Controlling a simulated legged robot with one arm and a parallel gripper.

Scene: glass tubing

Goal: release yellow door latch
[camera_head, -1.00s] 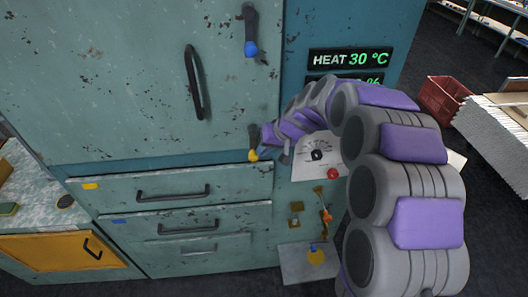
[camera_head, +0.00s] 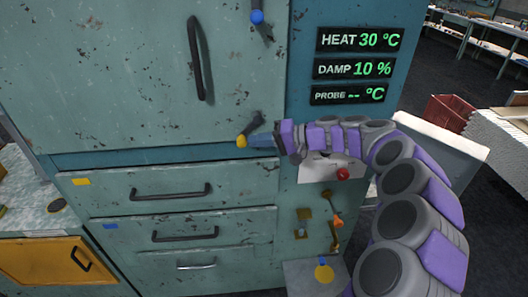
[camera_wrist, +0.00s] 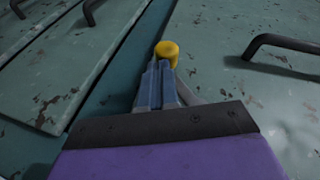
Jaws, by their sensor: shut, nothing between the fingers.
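The yellow door latch is a dark lever (camera_head: 256,124) with a yellow knob (camera_head: 242,141) at its lower end. It sits at the lower right corner of the big upper door (camera_head: 120,80) and tilts, knob down and to the left. My gripper (camera_head: 266,141) is shut and empty, with its blue fingertips just right of the knob. In the wrist view the knob (camera_wrist: 167,50) stands right at the tips of the shut fingers (camera_wrist: 156,85). They look touching or nearly so. The lever is mostly hidden in the wrist view.
A latch with a blue knob (camera_head: 257,17) is higher on the door edge, right of the black door handle (camera_head: 197,58). Drawers (camera_head: 165,190) lie below. Readout panels (camera_head: 358,40) and a red button (camera_head: 342,174) are on the right panel.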

